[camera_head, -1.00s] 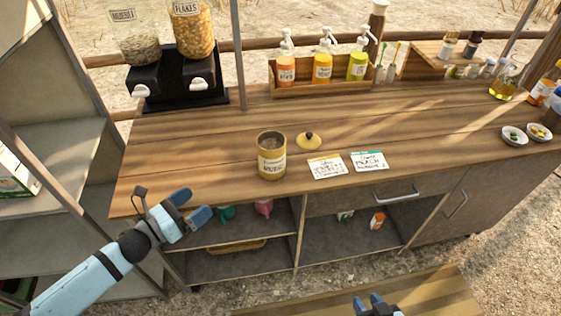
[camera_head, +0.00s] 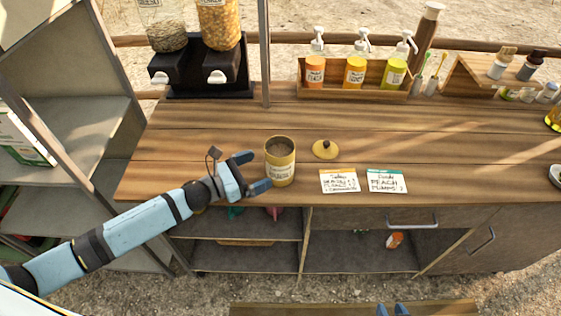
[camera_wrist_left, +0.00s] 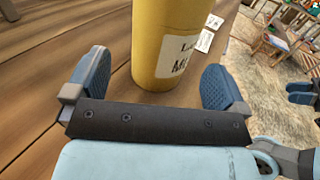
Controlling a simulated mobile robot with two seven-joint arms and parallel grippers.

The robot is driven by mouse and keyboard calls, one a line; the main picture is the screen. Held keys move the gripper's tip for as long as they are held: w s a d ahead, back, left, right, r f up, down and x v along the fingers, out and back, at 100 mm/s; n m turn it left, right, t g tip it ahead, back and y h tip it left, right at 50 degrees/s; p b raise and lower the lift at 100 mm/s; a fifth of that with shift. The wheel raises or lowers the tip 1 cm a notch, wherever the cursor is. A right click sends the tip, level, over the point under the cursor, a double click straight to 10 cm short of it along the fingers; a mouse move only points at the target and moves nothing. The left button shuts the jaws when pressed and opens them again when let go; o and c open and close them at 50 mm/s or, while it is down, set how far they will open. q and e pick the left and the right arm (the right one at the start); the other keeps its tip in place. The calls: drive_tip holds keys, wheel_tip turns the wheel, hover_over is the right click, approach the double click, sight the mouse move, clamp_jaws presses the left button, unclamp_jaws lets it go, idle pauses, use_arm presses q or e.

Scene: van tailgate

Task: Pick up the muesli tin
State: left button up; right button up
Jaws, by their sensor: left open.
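The muesli tin (camera_head: 281,165) is a yellow, open-topped cylinder with a pale label and dark contents. It stands upright on the wooden counter near its front edge. Its yellow lid (camera_head: 325,149) with a dark knob lies on the counter to its right. My left gripper (camera_head: 257,172) is open just left of the tin. In the left wrist view the tin (camera_wrist_left: 168,45) stands ahead of and between the blue fingertips of the left gripper (camera_wrist_left: 156,85), with a gap on both sides. My right gripper (camera_head: 392,310) shows only its fingertips at the bottom edge.
Two cards, one orange-edged (camera_head: 339,181) and one green-edged (camera_head: 387,181), lie right of the tin. A black dispenser stand (camera_head: 205,75) is at the back left, and a wooden box of pump bottles (camera_head: 352,92) at the back. The counter (camera_head: 190,150) left of the tin is clear.

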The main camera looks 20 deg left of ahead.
sight(279, 162)
use_arm(q)
drive_tip(key=p+x, duration=0.1)
drive_tip(key=x, duration=0.6)
drive_tip(key=shift+s+d+f, duration=0.1)
drive_tip(key=shift+s+d, duration=0.05)
drive_tip(key=c, duration=0.9)
